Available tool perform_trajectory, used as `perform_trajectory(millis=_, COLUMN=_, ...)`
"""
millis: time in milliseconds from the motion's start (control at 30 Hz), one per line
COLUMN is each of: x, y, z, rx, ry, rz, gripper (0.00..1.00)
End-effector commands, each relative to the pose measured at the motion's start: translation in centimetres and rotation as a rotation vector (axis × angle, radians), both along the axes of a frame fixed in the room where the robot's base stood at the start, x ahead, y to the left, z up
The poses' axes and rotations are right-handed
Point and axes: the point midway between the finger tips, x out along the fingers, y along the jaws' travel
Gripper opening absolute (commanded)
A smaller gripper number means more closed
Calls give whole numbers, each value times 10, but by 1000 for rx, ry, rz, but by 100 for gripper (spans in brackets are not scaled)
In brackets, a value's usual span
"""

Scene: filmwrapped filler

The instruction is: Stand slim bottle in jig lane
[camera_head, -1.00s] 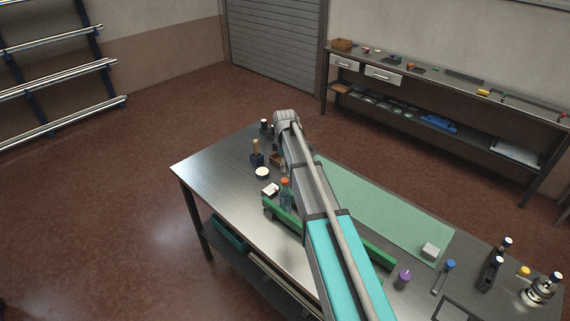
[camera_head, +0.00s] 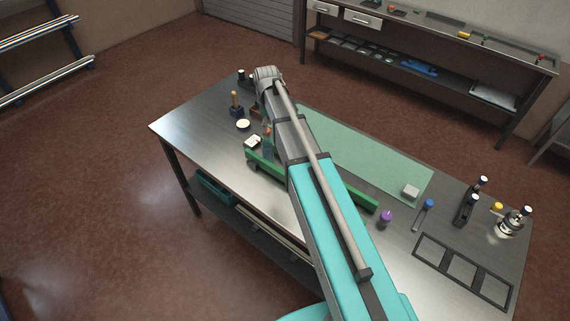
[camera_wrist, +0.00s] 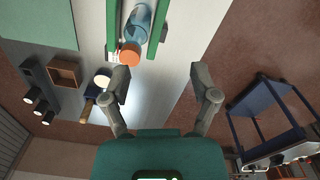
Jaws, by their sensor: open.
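The slim bottle has a clear blue body (camera_wrist: 140,18) and an orange cap (camera_wrist: 130,54). In the wrist view it lies between two long green rails of the jig (camera_wrist: 157,28), its cap towards me. In the head view the bottle (camera_head: 267,146) looks upright at the left end of the green jig (camera_head: 352,196), partly hidden by my arm. My gripper (camera_wrist: 160,78) is open and empty. Its fingers are apart from the bottle, with the cap ahead and a little left of the gap. In the head view my arm hides the fingers.
A green mat (camera_head: 365,150) lies behind the jig. A purple-capped item (camera_head: 386,218) and a black frame (camera_head: 462,268) are at the right. The left table corner is clear.

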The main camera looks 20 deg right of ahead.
Motion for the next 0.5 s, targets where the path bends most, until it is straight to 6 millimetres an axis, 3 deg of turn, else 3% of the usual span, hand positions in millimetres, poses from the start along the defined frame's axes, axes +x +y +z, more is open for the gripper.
perform_trajectory(millis=33, x=-28, y=0, z=0, rx=1, ry=1, rz=-61, gripper=77)
perform_trajectory(millis=200, x=-96, y=-1, z=0, rx=2, ry=1, rz=-324, gripper=77)
perform_trajectory(millis=400, x=-171, y=-1, z=0, rx=3, ry=3, rz=-634, gripper=77)
perform_trajectory(millis=500, x=-199, y=-2, z=0, rx=3, ry=3, rz=-759, gripper=77)
